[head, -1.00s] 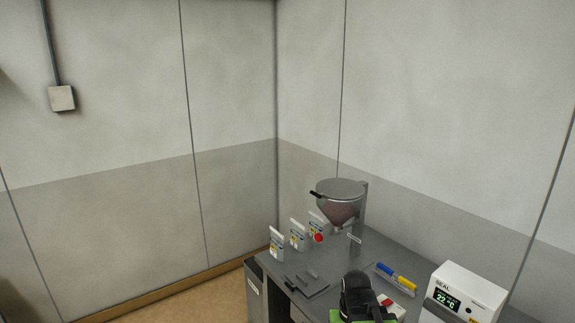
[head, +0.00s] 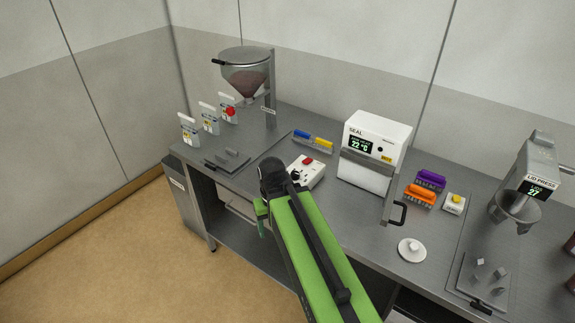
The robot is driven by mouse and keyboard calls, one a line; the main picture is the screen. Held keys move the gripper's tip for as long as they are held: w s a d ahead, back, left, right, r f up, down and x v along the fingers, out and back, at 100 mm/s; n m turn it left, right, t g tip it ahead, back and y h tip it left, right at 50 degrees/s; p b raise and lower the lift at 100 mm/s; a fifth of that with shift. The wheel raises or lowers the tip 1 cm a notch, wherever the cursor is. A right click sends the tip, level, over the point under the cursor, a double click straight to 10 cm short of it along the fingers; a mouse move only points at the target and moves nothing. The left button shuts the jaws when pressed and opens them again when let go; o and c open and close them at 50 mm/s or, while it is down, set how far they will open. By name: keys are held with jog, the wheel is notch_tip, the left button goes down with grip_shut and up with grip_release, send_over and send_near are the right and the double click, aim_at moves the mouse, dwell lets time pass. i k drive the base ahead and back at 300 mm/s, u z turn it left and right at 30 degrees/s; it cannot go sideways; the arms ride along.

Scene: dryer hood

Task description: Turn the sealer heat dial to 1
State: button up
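The sealer (head: 376,150) is a white box marked SEAL, with a green display reading 22 °C and a grey front plate with a black handle. A white round disc with a raised knob (head: 411,249) lies on the bench in front and to the right of it. It looks like the heat dial, but its marks and setting are too small to read. My green and black arm reaches up from the bottom middle, left of the disc and well apart from it.
A white box with a red button (head: 307,171) stands just beyond my arm. A hopper (head: 245,78) and several pouches stand at the left. Floor is clear at left.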

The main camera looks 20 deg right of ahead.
aim_at(295, 175)
jog(key=u, duration=0.05)
jog(key=k, duration=0.95)
jog(key=z, duration=0.2)
jog(key=i, duration=0.95)
jog(key=u, duration=0.8)
jog(key=i, duration=0.75)
jog(key=u, duration=0.55)
